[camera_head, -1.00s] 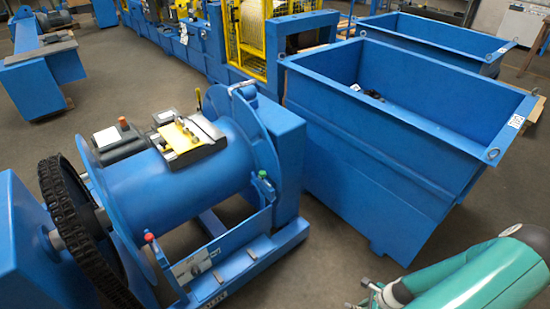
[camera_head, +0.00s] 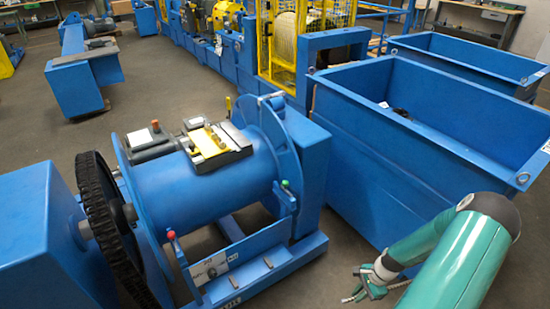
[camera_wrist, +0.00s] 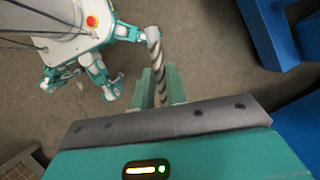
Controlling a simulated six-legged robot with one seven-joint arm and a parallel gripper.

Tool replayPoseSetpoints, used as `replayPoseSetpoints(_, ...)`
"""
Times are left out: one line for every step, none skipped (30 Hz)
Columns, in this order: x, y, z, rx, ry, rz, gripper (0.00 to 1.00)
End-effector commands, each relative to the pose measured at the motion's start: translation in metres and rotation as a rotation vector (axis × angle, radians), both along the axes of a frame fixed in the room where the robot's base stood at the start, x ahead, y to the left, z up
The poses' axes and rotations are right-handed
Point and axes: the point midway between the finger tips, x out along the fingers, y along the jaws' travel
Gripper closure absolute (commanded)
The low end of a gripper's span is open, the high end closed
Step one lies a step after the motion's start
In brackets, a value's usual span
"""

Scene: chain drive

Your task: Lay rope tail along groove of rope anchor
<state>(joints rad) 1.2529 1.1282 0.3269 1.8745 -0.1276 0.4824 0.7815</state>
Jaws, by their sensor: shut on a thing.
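My gripper (camera_wrist: 159,88) is shut on the rope tail (camera_wrist: 158,65), a pale and dark twisted length with a plain light end. The tail sticks out past the fingertips in the wrist view. In the head view my gripper (camera_head: 368,285) hangs at the lower right, in front of the big blue bin and well apart from the drum (camera_head: 215,185). A yellow plate with dark studs (camera_head: 216,141) lies on a dark block on top of the drum. I cannot tell whether it is the rope anchor, and no groove is clear.
A blue open bin (camera_head: 420,170) stands at the right. A black chain (camera_head: 100,215) runs around a wheel at the drum's left. A lever with a red knob (camera_head: 172,236) stands in front of the drum. The grey floor (camera_head: 330,260) between frame and bin is clear.

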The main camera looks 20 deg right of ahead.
Motion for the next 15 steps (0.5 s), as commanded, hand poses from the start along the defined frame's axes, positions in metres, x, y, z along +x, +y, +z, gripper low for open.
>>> replayPoseSetpoints(0.019,0.006,0.007,-0.005,-0.003,0.085,1.0)
replayPoseSetpoints(0.028,0.01,0.011,-0.005,-0.003,0.133,1.0)
replayPoseSetpoints(0.04,0.016,0.016,-0.004,-0.003,0.199,1.0)
replayPoseSetpoints(0.05,0.02,0.02,-0.005,-0.002,0.248,1.0)
replayPoseSetpoints(0.059,0.025,0.024,-0.005,-0.002,0.298,1.0)
replayPoseSetpoints(0.071,0.032,0.03,-0.005,-0.003,0.363,1.0)
replayPoseSetpoints(0.08,0.037,0.035,-0.005,-0.003,0.413,1.0)
replayPoseSetpoints(0.089,0.043,0.04,-0.004,-0.002,0.462,1.0)
replayPoseSetpoints(0.101,0.052,0.046,-0.005,-0.003,0.53,1.0)
replayPoseSetpoints(0.11,0.059,0.051,-0.005,-0.003,0.58,1.0)
replayPoseSetpoints(0.118,0.066,0.056,-0.004,-0.002,0.628,1.0)
replayPoseSetpoints(0.13,0.076,0.063,-0.005,-0.003,0.695,1.0)
replayPoseSetpoints(0.139,0.084,0.068,-0.005,-0.003,0.745,1.0)
replayPoseSetpoints(0.147,0.092,0.073,-0.005,-0.003,0.797,1.0)
replayPoseSetpoints(0.158,0.103,0.081,-0.005,-0.001,0.862,1.0)
